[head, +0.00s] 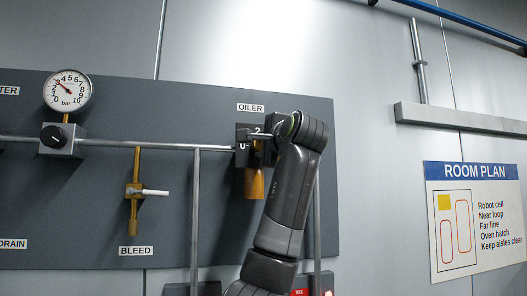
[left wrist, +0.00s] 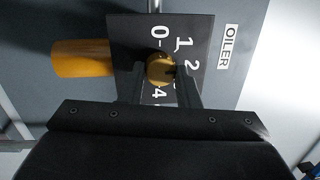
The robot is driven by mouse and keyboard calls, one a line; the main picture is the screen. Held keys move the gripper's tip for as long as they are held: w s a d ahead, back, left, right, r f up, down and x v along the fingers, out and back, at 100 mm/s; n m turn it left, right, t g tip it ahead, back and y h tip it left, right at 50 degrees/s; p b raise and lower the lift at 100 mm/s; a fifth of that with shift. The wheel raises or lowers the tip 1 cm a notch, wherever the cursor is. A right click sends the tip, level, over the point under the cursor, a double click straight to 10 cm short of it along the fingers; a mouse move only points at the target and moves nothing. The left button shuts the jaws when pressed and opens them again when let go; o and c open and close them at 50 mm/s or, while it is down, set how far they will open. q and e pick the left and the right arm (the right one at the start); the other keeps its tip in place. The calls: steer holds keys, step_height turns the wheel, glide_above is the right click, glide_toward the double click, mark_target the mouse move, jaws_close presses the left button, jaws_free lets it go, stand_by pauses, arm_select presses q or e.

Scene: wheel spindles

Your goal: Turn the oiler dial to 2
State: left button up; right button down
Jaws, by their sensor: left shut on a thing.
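The oiler (head: 243,132) is a dark block under the OILER label on the wall panel, with an amber bowl (head: 254,184) below it. In the left wrist view its dark dial plate (left wrist: 196,32) carries white numbers, with 0, 1, 2 and 4 readable. A round brass dial knob (left wrist: 160,67) stands at its middle. My left gripper (left wrist: 160,76) is shut on the knob, one finger on each side. Which number the knob points to is hidden. In the head view my left gripper (head: 268,140) covers much of the oiler. My right gripper is out of view.
A pressure gauge (head: 67,90) and a regulator with a black knob (head: 54,137) are at the left. A brass bleed valve (head: 135,191) with a pale lever hangs between. A pipe (head: 196,215) runs down just left of the oiler. A room plan sign (head: 476,218) is at the right.

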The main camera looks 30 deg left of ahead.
arm_select(q)
steer(key=shift+m, duration=0.5)
steer(key=o, duration=1)
steer(key=shift+c, duration=0.2)
steer(key=b+v, duration=0.8)
steer(key=v, duration=0.9)
steer(key=shift+s+b, duration=0.2)
steer(key=shift+b, duration=0.15)
steer(key=shift+f, duration=0.2)
